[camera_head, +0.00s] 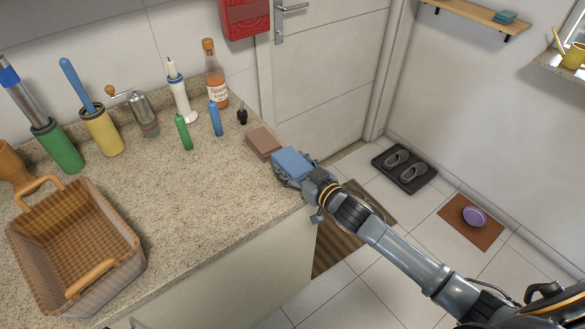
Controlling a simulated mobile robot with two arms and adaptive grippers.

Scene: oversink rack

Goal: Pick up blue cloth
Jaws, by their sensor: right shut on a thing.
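The blue cloth (292,163) is a small folded square at the right end of the speckled counter. My right gripper (290,173) reaches in from the lower right and is shut on the blue cloth. Its fingers are partly hidden under and behind the cloth. The cloth is at the counter's edge; I cannot tell whether it still touches the surface. My left gripper is not in view.
A woven basket (128,262) stands at the left front of the counter (205,200). The counter's middle is clear. A door (325,75) stands behind.

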